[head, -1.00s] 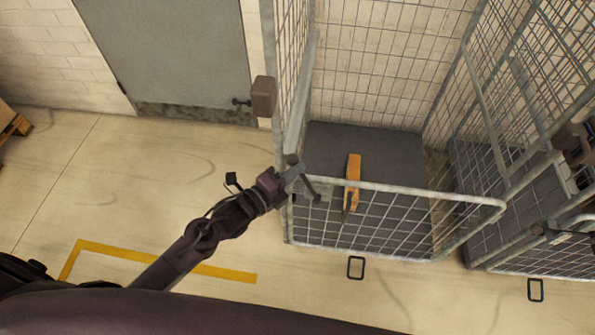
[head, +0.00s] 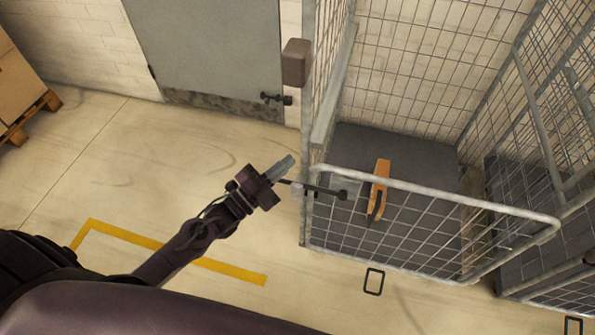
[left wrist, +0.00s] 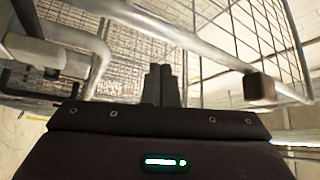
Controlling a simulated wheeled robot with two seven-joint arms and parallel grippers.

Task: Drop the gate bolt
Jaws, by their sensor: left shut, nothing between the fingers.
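The gate bolt (head: 322,190) is a dark rod with a dark knob at its right end. It lies nearly level across the front left corner of the cage gate (head: 450,200), by a pale bracket. My left gripper (head: 286,166) is shut and empty, just left of the cage post and slightly above the bolt's left end. It looks apart from the bolt. In the left wrist view the shut fingers (left wrist: 160,84) point toward the mesh; a dark knobbed part shows at the left, partly cut off. My right gripper is not in view.
Another cage stands at the right. A grey door (head: 205,50) and boxes on a pallet (head: 30,115) are behind left.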

